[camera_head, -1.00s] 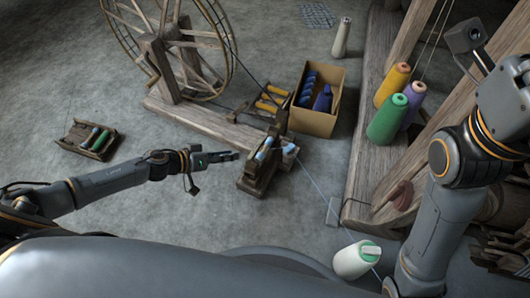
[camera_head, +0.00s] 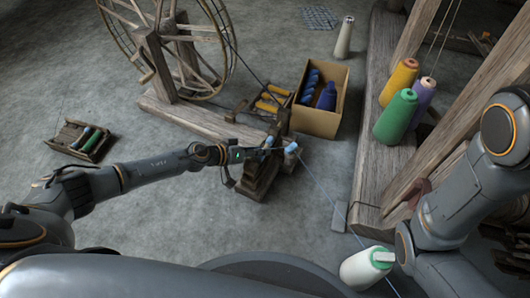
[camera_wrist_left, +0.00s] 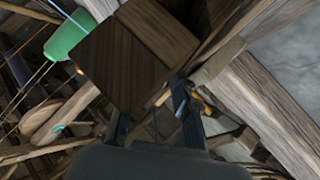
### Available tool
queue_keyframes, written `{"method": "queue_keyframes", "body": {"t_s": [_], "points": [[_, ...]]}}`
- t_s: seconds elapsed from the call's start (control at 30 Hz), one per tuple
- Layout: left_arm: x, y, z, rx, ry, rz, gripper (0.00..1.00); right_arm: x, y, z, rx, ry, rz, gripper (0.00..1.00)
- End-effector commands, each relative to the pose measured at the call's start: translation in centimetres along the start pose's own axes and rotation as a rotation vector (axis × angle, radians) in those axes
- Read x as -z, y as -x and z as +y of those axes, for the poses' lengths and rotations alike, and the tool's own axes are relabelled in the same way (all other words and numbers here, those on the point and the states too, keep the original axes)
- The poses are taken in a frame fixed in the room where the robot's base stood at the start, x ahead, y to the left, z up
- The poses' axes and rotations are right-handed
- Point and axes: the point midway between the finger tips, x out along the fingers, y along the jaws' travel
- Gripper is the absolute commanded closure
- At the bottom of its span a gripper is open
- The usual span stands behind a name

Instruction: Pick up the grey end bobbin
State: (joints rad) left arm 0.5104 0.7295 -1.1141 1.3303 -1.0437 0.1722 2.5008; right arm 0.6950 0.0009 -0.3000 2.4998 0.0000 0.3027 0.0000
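A small wooden tray (camera_head: 62,137) lies on the floor at the left of the head view with a few bobbins (camera_head: 92,141) in it, one of them green. I cannot tell a grey end bobbin apart there. Light blue bobbins (camera_head: 291,147) sit at a small wooden stand (camera_head: 262,180) in the middle. My left gripper (camera_head: 238,156) is right by this stand, partly hidden against it. In the left wrist view its two dark fingers (camera_wrist_left: 152,118) are apart with no bobbin visible between them, facing a wooden block (camera_wrist_left: 122,62).
A spinning wheel (camera_head: 165,45) on a wooden beam stands behind. A cardboard box (camera_head: 318,122) holds blue yarn. Coloured cones (camera_head: 396,118) stand on the loom's beam (camera_head: 378,170). A white cone (camera_head: 360,272) is near my base.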

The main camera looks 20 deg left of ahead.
Motion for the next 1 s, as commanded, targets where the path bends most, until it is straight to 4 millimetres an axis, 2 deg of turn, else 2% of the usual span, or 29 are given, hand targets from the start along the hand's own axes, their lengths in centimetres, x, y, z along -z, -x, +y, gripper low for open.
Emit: {"method": "queue_keyframes", "body": {"t_s": [0.23,0.27,0.33,0.37,0.83,0.9,1.0], "points": [[0.1,-0.2,0.0,0.001,0.000,0.000,0.72,0.1,-0.1,0.0,0.001,0.000,0.004,1.00],[0.1,-0.2,0.0,0.001,0.000,0.000,0.74,0.1,-0.1,0.0,0.001,0.000,0.004,1.00],[0.1,-0.2,0.0,0.001,0.000,0.000,0.88,0.1,-0.1,0.0,0.001,0.000,0.004,1.00],[0.1,-0.2,0.0,0.001,0.000,0.000,0.92,0.1,-0.1,0.0,0.001,0.000,0.004,1.00],[0.2,-0.1,0.0,0.003,-0.001,0.001,0.93,0.1,-0.3,0.0,0.002,0.000,0.006,1.00],[0.5,0.1,0.2,0.003,-0.001,0.001,1.00,0.0,-0.6,0.1,0.001,0.000,0.007,1.00],[1.1,0.5,0.6,0.003,-0.001,0.001,1.00,-0.4,-0.8,0.3,-0.005,-0.002,-0.001,1.00]]}}
